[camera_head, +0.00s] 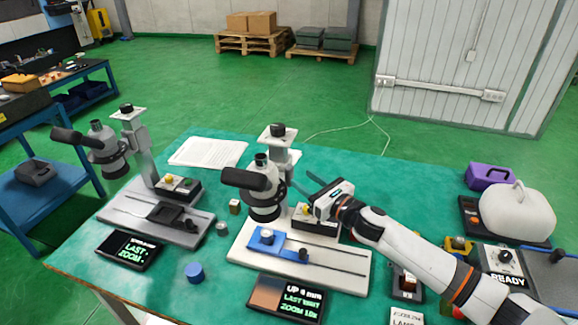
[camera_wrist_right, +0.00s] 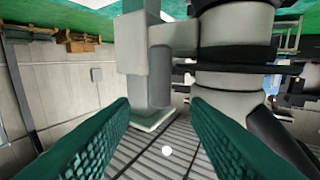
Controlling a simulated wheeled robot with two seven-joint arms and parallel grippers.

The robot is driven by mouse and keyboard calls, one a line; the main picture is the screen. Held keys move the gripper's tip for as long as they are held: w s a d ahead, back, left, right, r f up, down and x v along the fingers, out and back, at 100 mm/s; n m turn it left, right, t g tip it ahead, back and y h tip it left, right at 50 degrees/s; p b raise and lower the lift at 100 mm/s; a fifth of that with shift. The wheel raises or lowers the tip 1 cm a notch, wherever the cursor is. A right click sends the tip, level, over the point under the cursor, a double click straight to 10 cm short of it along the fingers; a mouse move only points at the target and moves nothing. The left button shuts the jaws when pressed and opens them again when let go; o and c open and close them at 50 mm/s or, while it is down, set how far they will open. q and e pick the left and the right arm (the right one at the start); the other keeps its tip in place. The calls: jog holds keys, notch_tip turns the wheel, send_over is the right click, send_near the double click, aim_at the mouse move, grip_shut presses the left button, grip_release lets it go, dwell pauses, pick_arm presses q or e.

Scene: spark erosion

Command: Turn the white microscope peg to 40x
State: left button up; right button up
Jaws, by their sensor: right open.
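The white microscope (camera_head: 262,200) stands on a pale base (camera_head: 340,268) at the middle of the table. A small screen (camera_head: 287,299) before it reads "UP 4 mm", "LAST VISIT", "ZOOM 10x". My right gripper (camera_head: 302,188) is beside the right side of the microscope head, fingers pointing left. In the right wrist view its green-padded fingers (camera_wrist_right: 160,125) are apart with nothing between them. The microscope's pale column and dark-ringed body (camera_wrist_right: 235,85) stand beyond the fingers. I cannot make out the zoom peg in either view. My left gripper is out of view.
A grey microscope (camera_head: 108,150) stands to the left with its own screen (camera_head: 129,250). A blue cylinder (camera_head: 195,272) lies between the screens. Papers (camera_head: 207,152) lie behind. A white domed case (camera_head: 516,210) and a purple box (camera_head: 488,176) are at the right.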

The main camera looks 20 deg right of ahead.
aim_at(289, 170)
jog(key=p+x, duration=0.1)
jog(key=x, duration=0.5)
jog(key=shift+w+a, duration=0.2)
jog(key=shift+w, duration=0.1)
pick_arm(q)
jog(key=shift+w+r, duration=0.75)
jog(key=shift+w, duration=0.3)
pick_arm(e)
jog(key=shift+f, duration=0.1)
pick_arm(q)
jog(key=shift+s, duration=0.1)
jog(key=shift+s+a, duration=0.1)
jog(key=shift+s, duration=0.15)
pick_arm(e)
grip_shut()
